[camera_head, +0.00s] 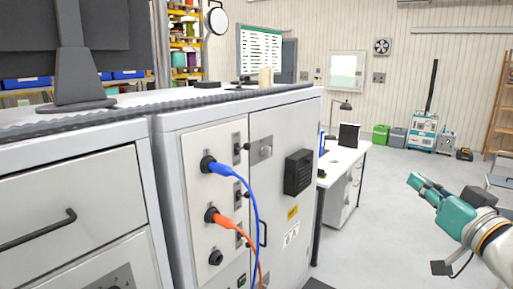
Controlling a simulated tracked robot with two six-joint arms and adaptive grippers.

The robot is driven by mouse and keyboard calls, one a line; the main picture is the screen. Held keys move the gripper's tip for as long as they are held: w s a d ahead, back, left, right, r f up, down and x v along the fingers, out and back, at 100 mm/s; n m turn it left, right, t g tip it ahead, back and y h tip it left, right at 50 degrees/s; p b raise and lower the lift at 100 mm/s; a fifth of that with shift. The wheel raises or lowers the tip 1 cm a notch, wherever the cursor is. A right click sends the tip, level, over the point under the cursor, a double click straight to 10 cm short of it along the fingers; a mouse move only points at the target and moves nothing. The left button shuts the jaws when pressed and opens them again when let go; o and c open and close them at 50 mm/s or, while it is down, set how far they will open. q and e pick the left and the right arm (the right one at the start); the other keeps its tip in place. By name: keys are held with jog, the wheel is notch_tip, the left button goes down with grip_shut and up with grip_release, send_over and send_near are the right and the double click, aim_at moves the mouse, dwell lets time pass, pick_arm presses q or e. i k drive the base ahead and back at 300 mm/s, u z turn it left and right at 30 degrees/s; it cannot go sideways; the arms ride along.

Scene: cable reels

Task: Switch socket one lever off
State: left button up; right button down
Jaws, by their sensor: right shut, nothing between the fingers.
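A white panel (193,258) on the front of a grey cabinet carries a column of three sockets. A blue plug (216,167) sits in the top socket and an orange-red plug (222,220) in the middle one. The bottom socket (215,258) is empty. Small dark levers stand to the right of the sockets: a top lever (238,150), a middle lever (239,194) and a lower lever (240,241). Their exact positions are too small to tell. My right gripper (416,182) is shut and empty, far to the right of the panel, over open floor. My left gripper is out of view.
A blue cable (257,215) and an orange cable (256,257) hang across the panel's right side. A black box (298,172) sticks out from the cabinet door. A white desk (346,158) stands behind. The floor (385,215) between cabinet and right gripper is clear.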

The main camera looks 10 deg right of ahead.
aim_at(246, 146)
jog(key=z, duration=1.35)
jog(key=i, duration=1)
jog(key=z, duration=0.5)
jog(key=i, duration=0.15)
jog(key=u, duration=2.95)
jog(key=k, duration=0.2)
jog(key=u, duration=0.1)
